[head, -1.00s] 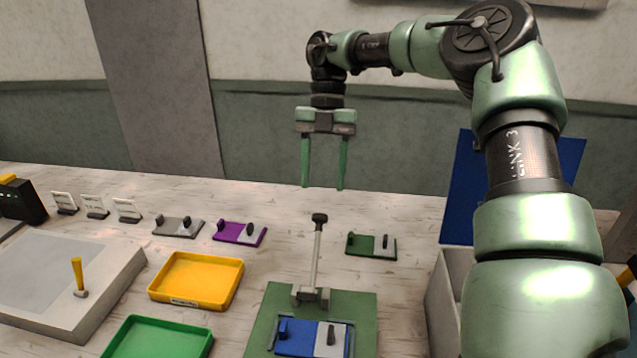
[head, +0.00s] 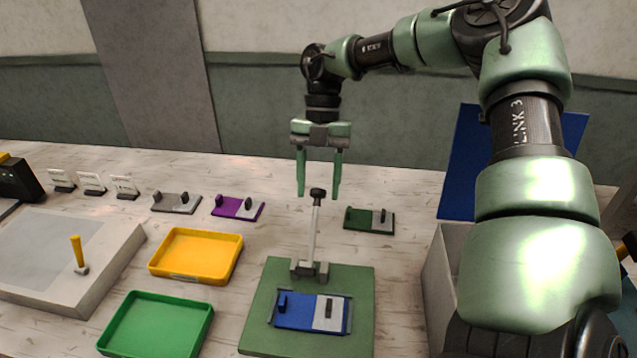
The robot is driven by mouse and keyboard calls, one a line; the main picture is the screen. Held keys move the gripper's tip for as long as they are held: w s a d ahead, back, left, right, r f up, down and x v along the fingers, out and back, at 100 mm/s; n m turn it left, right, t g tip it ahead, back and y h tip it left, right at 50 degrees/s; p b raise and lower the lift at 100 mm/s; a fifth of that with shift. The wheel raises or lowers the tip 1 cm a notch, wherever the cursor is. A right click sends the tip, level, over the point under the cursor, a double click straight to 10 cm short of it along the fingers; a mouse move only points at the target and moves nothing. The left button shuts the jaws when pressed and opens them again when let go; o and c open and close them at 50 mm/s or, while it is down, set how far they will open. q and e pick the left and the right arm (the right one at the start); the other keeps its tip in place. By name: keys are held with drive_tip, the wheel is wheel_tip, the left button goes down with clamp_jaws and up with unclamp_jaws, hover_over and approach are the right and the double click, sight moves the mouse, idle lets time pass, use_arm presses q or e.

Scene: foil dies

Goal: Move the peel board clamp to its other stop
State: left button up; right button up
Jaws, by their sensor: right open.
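The peel board is a green plate (head: 258,335) at the front centre of the table. A blue and light grey die (head: 295,312) lies in its recess. The clamp (head: 313,230) is a pale lever with a black knob, hinged on a grey bracket at the plate's back edge. It stands up, roughly upright. My right gripper (head: 319,195) is open, pointing down, with its two green fingers left and right of the black knob in the picture. I cannot tell whether the fingers touch the knob. My left gripper is not in view.
A yellow tray (head: 237,272) and a green tray (head: 205,335) lie left of the board. Grey (head: 176,203), purple (head: 237,207) and dark green (head: 369,218) dies lie behind. A pale bin (head: 447,270) stands right, and a grey slab (head: 110,265) left.

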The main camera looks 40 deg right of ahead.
clamp_jaws()
idle(1.3)
